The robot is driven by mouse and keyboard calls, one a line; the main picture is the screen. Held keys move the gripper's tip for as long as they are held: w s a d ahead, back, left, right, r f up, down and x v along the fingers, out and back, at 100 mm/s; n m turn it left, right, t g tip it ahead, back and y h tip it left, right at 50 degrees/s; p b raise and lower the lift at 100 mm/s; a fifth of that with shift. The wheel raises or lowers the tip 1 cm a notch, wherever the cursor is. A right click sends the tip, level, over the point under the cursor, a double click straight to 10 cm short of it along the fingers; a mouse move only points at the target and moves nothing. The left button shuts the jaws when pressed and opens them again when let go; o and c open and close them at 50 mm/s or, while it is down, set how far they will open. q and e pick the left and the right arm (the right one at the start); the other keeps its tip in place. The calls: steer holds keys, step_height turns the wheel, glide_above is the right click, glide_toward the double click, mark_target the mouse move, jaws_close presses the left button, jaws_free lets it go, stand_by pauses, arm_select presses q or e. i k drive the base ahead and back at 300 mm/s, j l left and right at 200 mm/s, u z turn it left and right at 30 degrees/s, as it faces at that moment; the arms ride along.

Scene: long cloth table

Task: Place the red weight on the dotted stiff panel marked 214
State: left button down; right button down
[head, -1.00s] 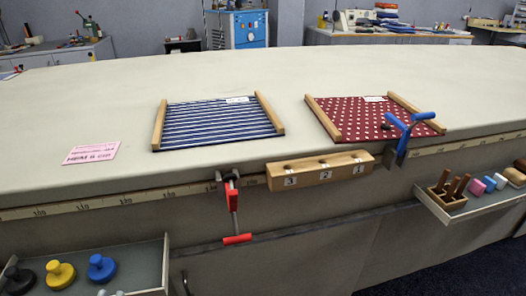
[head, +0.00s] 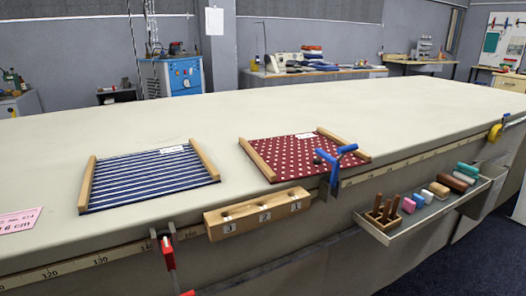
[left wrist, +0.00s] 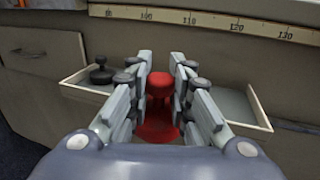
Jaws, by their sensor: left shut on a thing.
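The dotted panel (head: 290,157) is dark red with white dots and lies on the table between two wooden bars in the head view. A white tag sits at its far edge, too small to read. The red weight (left wrist: 158,88) shows in the left wrist view, with a knob on top and a wide round base below. My left gripper (left wrist: 160,82) is shut on its knob, over the shallow tray (left wrist: 256,108). Whether the base touches the tray is unclear. My right gripper is in no view.
A blue striped panel (head: 150,178) lies left of the dotted one. A blue clamp (head: 334,165) stands at the dotted panel's near right corner. A numbered wooden block (head: 258,213) and a red clamp (head: 168,252) are on the front edge. A black weight (left wrist: 100,73) stands in the tray.

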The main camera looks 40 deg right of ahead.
mark_target(270, 146)
steer(key=l+u, duration=0.1)
steer(key=u, duration=0.7)
steer(key=k+l+u, duration=0.1)
steer(key=u, duration=0.65)
steer(key=k+l+u, duration=0.1)
steer(key=u, duration=0.2)
steer(key=k+u, duration=0.25)
steer(key=k+z, duration=0.25)
steer(key=z, duration=0.15)
steer(key=k+l+z, duration=0.15)
steer(key=z, duration=0.7)
steer(key=k+l+z, duration=0.1)
steer(key=z, duration=0.65)
steer(key=l+z, duration=0.1)
steer(key=z, duration=0.3)
steer(key=k, duration=0.05)
